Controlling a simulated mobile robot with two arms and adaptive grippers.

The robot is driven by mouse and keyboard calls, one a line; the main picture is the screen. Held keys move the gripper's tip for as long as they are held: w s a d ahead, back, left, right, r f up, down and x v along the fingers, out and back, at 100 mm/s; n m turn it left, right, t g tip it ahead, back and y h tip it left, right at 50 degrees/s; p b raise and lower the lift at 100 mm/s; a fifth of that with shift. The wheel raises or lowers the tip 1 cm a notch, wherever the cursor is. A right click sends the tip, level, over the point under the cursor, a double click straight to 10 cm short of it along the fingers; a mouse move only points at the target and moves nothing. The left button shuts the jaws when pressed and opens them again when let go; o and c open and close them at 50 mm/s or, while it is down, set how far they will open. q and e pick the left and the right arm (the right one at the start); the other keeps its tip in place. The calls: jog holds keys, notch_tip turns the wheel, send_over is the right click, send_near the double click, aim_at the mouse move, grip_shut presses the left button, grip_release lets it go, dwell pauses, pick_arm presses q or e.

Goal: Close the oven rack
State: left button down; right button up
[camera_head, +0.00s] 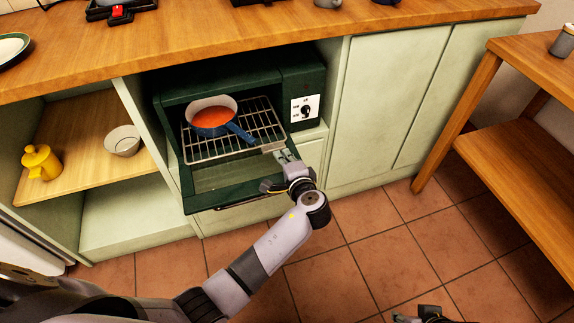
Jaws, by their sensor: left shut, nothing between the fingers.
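The dark green oven (302,75) stands in the cabinet under the counter with its door (215,188) folded down. The wire oven rack (207,150) sticks out of the opening over the door. A blue pan (236,108) with orange-red contents sits on the rack, its handle pointing toward the front right. My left gripper (273,149) is shut and empty at the rack's front right corner; I cannot tell whether it touches the rack. My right gripper (424,314) is only partly in view at the bottom edge, and its fingers are unclear.
A wooden counter (230,45) runs above the oven. An open shelf (80,135) at the left holds a yellow pot (40,162) and a pale bowl (123,141). A wooden table (520,170) stands at the right. The tiled floor (400,235) between is clear.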

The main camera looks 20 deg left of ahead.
aim_at(270, 126)
pick_arm(q)
jog(key=shift+w, duration=0.1)
